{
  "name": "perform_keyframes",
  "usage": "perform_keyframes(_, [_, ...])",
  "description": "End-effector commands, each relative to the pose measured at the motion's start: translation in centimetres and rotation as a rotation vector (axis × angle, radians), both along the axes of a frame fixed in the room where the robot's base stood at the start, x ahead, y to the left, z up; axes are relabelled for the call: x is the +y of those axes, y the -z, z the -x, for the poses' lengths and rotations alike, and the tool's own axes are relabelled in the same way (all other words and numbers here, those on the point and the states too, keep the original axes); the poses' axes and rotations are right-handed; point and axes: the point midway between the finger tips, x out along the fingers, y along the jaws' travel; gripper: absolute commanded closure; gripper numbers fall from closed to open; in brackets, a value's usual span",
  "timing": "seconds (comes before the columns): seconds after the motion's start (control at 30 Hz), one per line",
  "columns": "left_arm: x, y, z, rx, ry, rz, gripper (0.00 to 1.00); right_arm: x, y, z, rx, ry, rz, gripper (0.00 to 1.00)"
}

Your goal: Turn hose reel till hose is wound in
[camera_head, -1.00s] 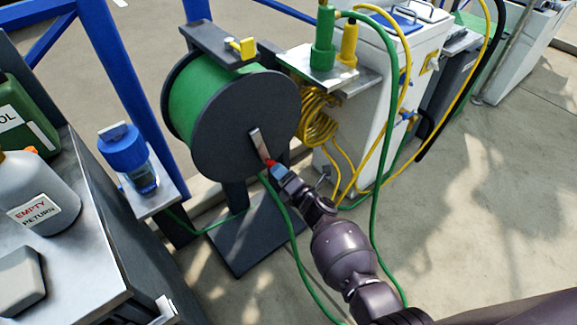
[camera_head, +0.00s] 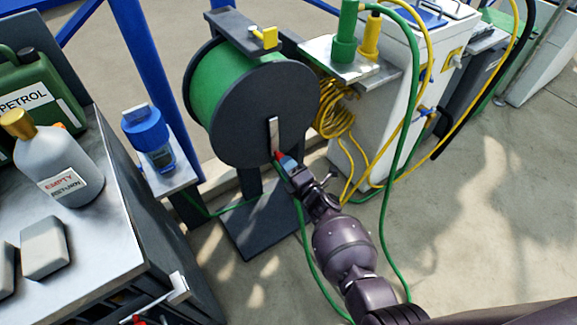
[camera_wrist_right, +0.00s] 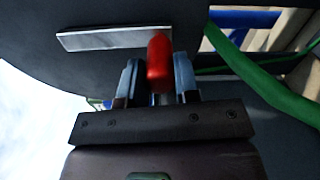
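The hose reel (camera_head: 265,115) has dark round flanges and green hose (camera_head: 222,82) wound on its drum. It stands on a dark post and base plate. Its grey crank arm (camera_head: 273,132) points almost straight down from the hub and ends in a red handle (camera_head: 277,155). My right gripper (camera_head: 284,163) is at this handle. In the right wrist view the red handle (camera_wrist_right: 160,62) sits between the two fingers, which look closed on it; the crank arm (camera_wrist_right: 110,38) lies beyond. Loose green hose (camera_head: 308,255) runs down to the floor. My left gripper is out of view.
A metal bench (camera_head: 95,235) at left holds a petrol can (camera_head: 40,95) and a grey bottle (camera_head: 60,160). A blue-capped container (camera_head: 148,135) stands on a small shelf. A white cabinet (camera_head: 385,110) with yellow coiled hose (camera_head: 335,110) is right of the reel. Floor at right is clear.

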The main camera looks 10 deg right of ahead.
Motion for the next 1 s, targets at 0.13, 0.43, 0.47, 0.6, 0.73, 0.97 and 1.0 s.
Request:
perform_keyframes(0.13, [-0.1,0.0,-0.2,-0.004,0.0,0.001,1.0,0.2,0.1,0.1,0.002,-0.003,-0.001,0.48])
perform_keyframes(0.43, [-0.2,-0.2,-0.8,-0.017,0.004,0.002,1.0,0.1,0.0,0.1,0.0,-0.001,0.0,0.45])
perform_keyframes(0.47, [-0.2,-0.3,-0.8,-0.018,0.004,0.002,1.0,0.0,0.0,0.1,0.0,-0.001,0.0,0.45])
perform_keyframes(0.6, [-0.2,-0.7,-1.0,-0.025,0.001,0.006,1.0,-0.3,-0.1,1.0,-0.001,-0.001,0.001,0.45])
perform_keyframes(0.73, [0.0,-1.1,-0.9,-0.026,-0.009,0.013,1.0,-0.9,-0.4,2.5,-0.004,0.001,0.001,0.45])
perform_keyframes(0.97, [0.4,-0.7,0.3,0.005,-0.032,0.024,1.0,-2.2,-0.4,6.2,-0.003,0.001,0.0,0.45])
perform_keyframes(1.0, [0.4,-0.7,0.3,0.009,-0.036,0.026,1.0,-2.4,-0.3,6.8,-0.003,0.0,0.0,0.45])
